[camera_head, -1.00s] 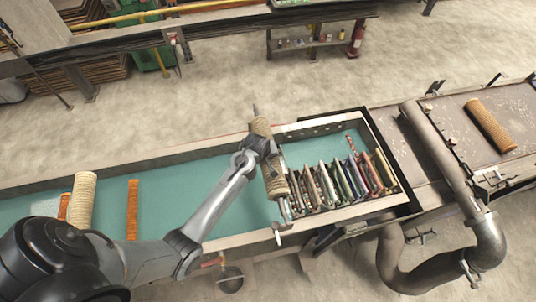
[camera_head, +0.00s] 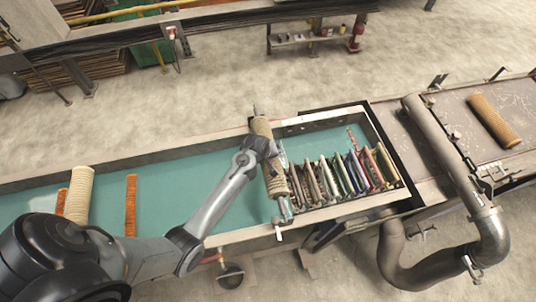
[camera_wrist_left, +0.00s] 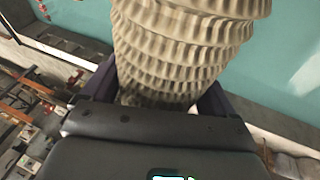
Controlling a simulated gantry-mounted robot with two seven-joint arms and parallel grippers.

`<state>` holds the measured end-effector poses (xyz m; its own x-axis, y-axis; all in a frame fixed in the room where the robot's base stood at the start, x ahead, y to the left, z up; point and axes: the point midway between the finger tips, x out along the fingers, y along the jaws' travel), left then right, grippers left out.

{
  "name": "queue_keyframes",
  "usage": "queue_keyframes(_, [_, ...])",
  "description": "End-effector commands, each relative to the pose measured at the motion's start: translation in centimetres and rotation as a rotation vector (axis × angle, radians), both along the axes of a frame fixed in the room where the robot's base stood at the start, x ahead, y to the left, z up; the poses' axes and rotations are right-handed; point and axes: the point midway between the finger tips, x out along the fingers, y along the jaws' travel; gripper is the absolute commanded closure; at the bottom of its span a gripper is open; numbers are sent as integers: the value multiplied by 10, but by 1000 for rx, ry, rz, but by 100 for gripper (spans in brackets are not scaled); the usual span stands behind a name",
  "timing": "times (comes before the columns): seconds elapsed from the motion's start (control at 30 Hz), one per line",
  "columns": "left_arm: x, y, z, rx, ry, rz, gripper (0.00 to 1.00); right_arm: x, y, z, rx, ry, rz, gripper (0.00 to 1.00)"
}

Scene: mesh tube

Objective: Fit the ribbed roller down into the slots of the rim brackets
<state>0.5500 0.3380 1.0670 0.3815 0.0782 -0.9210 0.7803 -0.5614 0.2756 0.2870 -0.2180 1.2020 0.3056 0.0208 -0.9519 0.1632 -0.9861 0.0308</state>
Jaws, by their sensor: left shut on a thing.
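The ribbed roller (camera_head: 276,182) is beige and lies across the teal trough, its thin shaft ends near the far and front rims. My left gripper (camera_head: 264,147) is shut on it around the middle of its length. In the left wrist view the roller (camera_wrist_left: 182,45) fills the top centre, between the dark fingers of my left gripper (camera_wrist_left: 165,95). A pale bracket (camera_head: 279,232) shows at the front rim below the roller's near end. The far bracket is hard to make out. I cannot tell whether either shaft end sits in a slot. My right gripper is not in view.
A row of thin upright pieces (camera_head: 335,180) fills the trough just right of the roller. A cream roll (camera_head: 79,195) and an orange strip (camera_head: 131,205) lie at the left. A thick pipe (camera_head: 440,150) crosses the right side, near a brown roll (camera_head: 494,120).

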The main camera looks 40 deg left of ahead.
Motion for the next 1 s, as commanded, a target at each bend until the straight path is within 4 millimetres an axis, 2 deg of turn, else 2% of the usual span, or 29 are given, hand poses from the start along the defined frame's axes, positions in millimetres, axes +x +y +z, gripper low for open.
queue_keyframes(1.0, [2, 0, -45, 1, -4, 0, 77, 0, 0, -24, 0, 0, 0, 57])
